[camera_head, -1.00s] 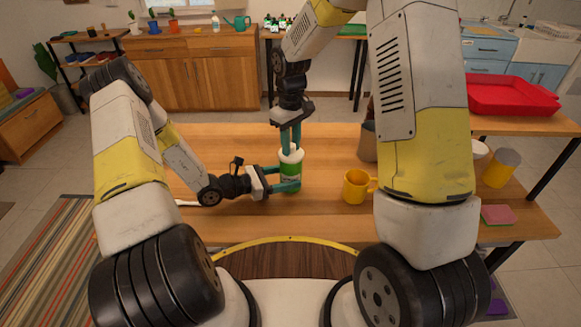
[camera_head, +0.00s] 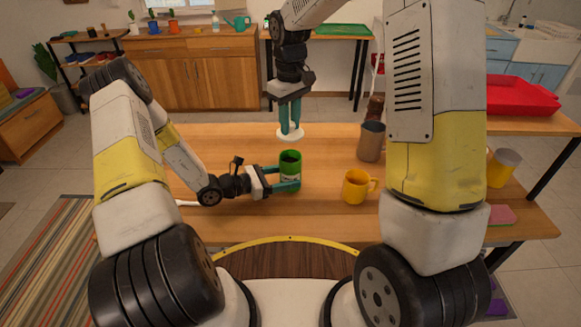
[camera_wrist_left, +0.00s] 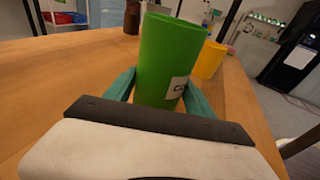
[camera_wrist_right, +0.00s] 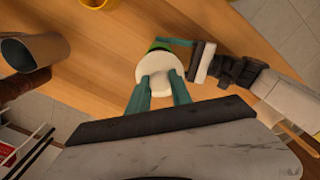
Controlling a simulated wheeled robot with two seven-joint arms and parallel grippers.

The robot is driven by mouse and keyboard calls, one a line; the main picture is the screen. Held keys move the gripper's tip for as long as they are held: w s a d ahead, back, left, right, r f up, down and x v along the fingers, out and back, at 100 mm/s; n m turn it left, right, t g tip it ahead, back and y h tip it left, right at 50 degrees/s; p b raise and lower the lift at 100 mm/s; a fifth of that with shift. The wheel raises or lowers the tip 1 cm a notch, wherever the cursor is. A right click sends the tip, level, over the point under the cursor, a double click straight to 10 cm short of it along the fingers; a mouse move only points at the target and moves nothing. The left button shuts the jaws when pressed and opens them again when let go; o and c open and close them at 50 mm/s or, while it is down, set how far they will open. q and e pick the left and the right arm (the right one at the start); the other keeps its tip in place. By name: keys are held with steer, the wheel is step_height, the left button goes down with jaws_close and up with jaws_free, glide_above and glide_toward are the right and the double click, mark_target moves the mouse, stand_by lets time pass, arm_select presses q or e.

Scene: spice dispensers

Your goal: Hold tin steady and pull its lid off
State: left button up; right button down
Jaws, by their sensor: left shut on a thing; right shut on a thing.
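The green tin (camera_head: 290,174) stands upright on the wooden table with its top open and dark inside. It also shows in the left wrist view (camera_wrist_left: 167,57), with part of a white label. My left gripper (camera_head: 284,180) is shut on the tin's sides, coming in from the left. The white lid (camera_head: 289,132) is off the tin and up above it. My right gripper (camera_head: 290,122) points down and is shut on the lid. In the right wrist view the lid (camera_wrist_right: 158,70) sits between the fingertips and hides most of the tin below.
A yellow mug (camera_head: 356,187) stands right of the tin. A grey-brown metal cup (camera_head: 371,142) and a dark brown bottle or mill (camera_head: 375,108) stand behind it. A red tray (camera_head: 520,97) lies farther right. The table left of the tin is mostly clear.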

arm_select(q)
steer(key=shift+a+f, duration=0.2)
steer(key=o, duration=1.3)
steer(key=shift+d, duration=0.1)
steer(key=shift+r, duration=0.1)
steer(key=v, duration=0.7)
steer(key=shift+s+a, duration=0.1)
steer(key=shift+a, duration=0.15)
